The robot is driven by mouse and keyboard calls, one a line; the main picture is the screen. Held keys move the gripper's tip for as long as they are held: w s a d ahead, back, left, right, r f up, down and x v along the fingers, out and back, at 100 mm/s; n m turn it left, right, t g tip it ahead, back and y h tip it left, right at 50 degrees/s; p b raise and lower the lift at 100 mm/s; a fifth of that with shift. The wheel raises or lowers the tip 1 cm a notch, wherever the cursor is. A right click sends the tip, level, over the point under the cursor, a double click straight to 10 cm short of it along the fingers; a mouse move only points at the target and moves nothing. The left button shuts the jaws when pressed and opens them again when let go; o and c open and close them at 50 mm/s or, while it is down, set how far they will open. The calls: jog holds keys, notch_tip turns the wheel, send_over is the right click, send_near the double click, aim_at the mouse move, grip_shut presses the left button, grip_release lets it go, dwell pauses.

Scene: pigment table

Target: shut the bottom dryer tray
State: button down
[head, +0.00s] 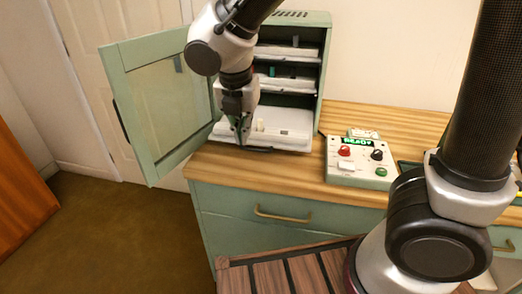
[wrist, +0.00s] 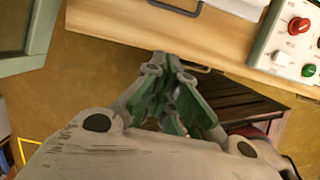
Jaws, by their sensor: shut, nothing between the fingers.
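The dryer (head: 322,60) is a green cabinet on the wooden counter, with its glazed door (head: 150,100) swung open to the left. The bottom dryer tray (head: 285,137) is white and sticks out past the cabinet's front. A small cream piece (head: 260,125) stands on it. My gripper (head: 241,138) is shut and empty, pointing down at the tray's front left part in the head view; whether it touches the tray I cannot tell. In the wrist view the shut green fingers (wrist: 160,65) show near the counter edge. My arm hides part of the upper shelves.
Two upper trays (head: 288,83) sit inside the cabinet. A control box (head: 360,160) with a lit READY display, a red knob and a black knob stands right of the dryer. Green drawers (head: 260,205) lie below the counter (head: 240,170). A slatted dark wooden surface (head: 285,272) is in front.

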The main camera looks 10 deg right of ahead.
aim_at(265, 120)
jog(key=shift+n, duration=0.3)
jog(key=x, duration=0.9)
jog(key=shift+d+f, duration=0.1)
jog(key=shift+f, duration=0.05)
jog(key=w, duration=0.1)
jog(key=w+d+f, duration=0.1)
jog(key=w, duration=0.1)
jog(key=shift+f, duration=0.2)
jog(key=shift+w+d, duration=0.15)
jog(key=shift+w, duration=0.25)
jog(key=w+d, duration=0.2)
jog(key=w, duration=0.4)
jog(key=w+d, duration=0.3)
jog(key=w, duration=0.3)
jog(key=w+d, duration=0.2)
jog(key=w, duration=0.4)
jog(key=shift+w+d, duration=0.15)
jog(key=shift+d, duration=0.1)
jog(key=shift+w+d, duration=0.1)
jog(key=shift+w, duration=0.15)
